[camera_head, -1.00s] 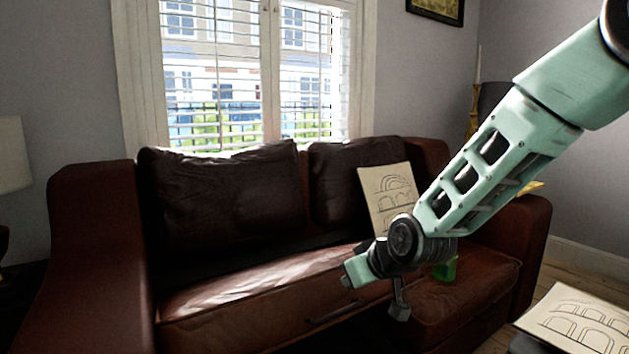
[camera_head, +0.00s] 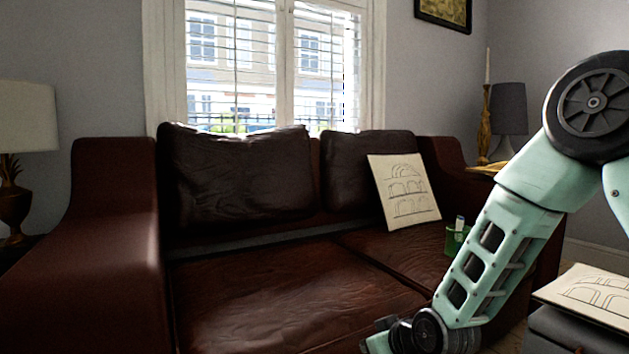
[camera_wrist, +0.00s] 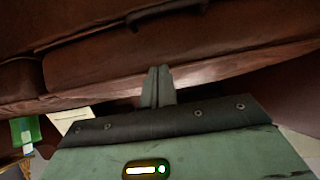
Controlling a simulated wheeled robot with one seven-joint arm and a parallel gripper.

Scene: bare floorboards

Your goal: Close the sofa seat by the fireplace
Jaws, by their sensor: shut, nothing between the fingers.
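The brown leather sofa (camera_head: 110,260) stands below the window. Its left seat (camera_head: 290,300) lies beside the right seat, with a seam between them. A narrow grey strip shows along the left seat's back edge; I cannot tell how far the seat stands open. In the wrist view, the sofa's front (camera_wrist: 100,60) fills the upper part, with a dark handle (camera_wrist: 165,12) at the top. My gripper (camera_wrist: 158,75) is shut and empty, its fingertips pointing at the sofa front; I cannot tell whether they touch. In the head view the fingers are below the frame edge.
A drawing sheet (camera_head: 404,192) leans on the right back cushion. A green cup (camera_head: 455,240) with pens stands on the right seat. A grey box-like surface (camera_head: 565,335) with another drawing is at the lower right. Lamps stand on both sides. No fireplace is in view.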

